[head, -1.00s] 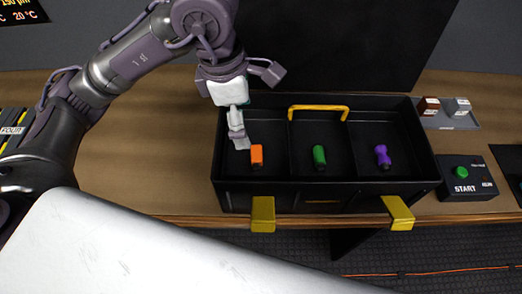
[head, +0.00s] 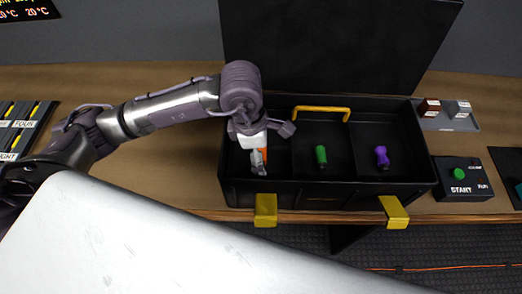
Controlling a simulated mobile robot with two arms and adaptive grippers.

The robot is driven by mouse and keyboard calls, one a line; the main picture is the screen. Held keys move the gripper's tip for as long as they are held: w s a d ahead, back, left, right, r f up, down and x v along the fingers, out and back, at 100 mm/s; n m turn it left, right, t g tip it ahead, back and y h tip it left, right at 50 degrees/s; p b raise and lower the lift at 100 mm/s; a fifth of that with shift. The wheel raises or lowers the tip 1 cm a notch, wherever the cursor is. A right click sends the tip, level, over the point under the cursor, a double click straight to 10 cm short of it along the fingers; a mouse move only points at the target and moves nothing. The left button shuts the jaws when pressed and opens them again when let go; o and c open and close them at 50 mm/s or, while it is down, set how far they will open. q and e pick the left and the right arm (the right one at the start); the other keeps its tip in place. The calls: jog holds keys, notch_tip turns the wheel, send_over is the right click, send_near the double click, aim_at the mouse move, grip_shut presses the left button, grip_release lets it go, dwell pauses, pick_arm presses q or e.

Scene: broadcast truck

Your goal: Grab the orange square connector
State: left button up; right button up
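The orange square connector (head: 264,153) is in the left compartment of the open black toolbox (head: 330,196). In the head view my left gripper (head: 259,168) reaches down into that compartment, right over the connector, and covers most of it. Only a strip of orange shows beside the fingers. I cannot tell whether the fingers are around the connector or only in front of it, nor whether they are open or shut. My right gripper is not in view.
A green connector (head: 321,155) lies in the middle compartment and a purple one (head: 382,156) in the right. A yellow handle (head: 320,109) spans the middle compartment's back. Yellow latches hang at the front. A START button box (head: 461,180) stands to the right.

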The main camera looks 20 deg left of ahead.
pick_arm(q)
jog(key=shift+c, duration=0.2)
jog(key=c, duration=1.1)
jog(key=shift+r, duration=0.15)
jog(key=shift+c, duration=0.2)
